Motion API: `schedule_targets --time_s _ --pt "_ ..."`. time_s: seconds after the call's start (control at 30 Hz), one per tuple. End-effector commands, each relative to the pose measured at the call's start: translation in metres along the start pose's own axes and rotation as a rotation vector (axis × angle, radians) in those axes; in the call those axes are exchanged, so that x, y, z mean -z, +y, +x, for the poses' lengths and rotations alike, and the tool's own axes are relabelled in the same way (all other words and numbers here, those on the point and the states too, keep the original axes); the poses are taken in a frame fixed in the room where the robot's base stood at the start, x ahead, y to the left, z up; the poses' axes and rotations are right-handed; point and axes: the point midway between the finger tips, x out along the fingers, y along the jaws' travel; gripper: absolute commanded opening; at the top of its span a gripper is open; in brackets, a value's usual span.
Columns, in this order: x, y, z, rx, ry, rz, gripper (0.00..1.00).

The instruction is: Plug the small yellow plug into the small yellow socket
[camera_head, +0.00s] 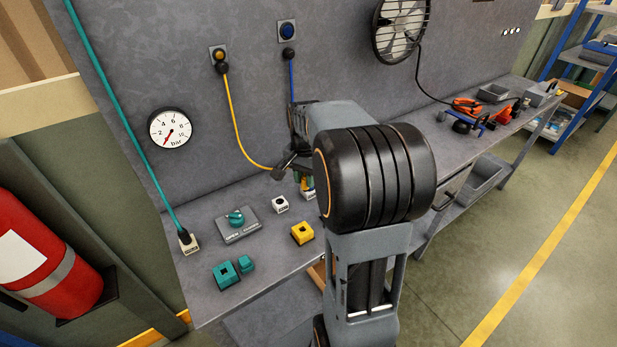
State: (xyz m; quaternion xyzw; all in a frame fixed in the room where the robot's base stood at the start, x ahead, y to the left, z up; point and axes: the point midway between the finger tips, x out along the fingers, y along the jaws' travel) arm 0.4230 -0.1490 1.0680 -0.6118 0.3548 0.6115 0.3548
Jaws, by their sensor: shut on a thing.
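A small yellow block with a dark opening on top (302,232), which looks like the small yellow socket, sits on the bench in front of my arm. My gripper (285,167) is low over the bench, behind and slightly left of that block, partly hidden by my own wrist. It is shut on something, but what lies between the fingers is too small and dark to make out. No separate small yellow plug shows clearly. A yellow cable (234,122) runs from a wall fitting (219,56) down to beside the gripper's fingers; I cannot tell whether it is held.
A small white block (281,204), a grey box with a teal knob (237,223), a teal block (226,275) and a smaller teal piece (246,264) stand nearby. A coloured item (307,188) is partly hidden by my arm. A blue cable (291,80) hangs behind the gripper.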

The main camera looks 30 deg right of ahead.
Motion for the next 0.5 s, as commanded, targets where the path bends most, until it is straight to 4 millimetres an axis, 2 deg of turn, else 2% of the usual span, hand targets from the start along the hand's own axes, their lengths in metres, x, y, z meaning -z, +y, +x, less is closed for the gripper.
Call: schedule_targets --time_s 0.5 --pt "0.000 -0.019 0.012 -0.001 -0.001 -0.001 0.02"
